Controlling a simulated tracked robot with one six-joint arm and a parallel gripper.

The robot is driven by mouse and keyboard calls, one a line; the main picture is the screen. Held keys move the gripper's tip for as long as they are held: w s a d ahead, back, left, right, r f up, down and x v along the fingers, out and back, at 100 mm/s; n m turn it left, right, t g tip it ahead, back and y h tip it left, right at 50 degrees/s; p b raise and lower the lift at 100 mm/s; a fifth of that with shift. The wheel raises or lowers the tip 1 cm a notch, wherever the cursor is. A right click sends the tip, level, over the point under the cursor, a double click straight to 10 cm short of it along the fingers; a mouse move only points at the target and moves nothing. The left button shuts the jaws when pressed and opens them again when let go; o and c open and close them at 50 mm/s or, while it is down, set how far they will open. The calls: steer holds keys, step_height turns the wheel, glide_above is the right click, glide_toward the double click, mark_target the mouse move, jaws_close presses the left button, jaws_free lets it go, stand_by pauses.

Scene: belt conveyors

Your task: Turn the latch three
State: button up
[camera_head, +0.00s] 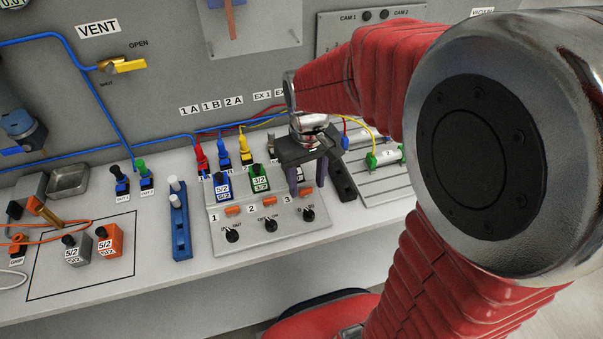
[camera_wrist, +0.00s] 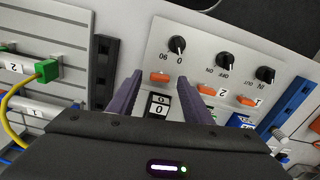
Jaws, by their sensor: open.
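Latch three is a small orange tab (camera_head: 305,191) on the grey sloped panel (camera_head: 255,236), right of the printed 3. In the wrist view the same orange latch (camera_wrist: 159,77) lies below the knob marked 0 and 90, lengthwise across the picture. My gripper (camera_head: 307,187) points down over this latch, its two dark fingers apart. In the wrist view the fingertips of my gripper (camera_wrist: 160,78) lie on either side of the latch, with nothing held. I cannot tell whether they touch it or how far above the panel they are.
Latch two (camera_head: 269,202) and latch one (camera_head: 233,211) lie to the left. Black knobs (camera_head: 270,226) stand in front of the latches. A black rail (camera_head: 343,181) is close on the right, a blue rail (camera_head: 181,220) farther left.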

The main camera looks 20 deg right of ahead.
steer(key=shift+f, duration=0.9)
steer(key=c, duration=1.1)
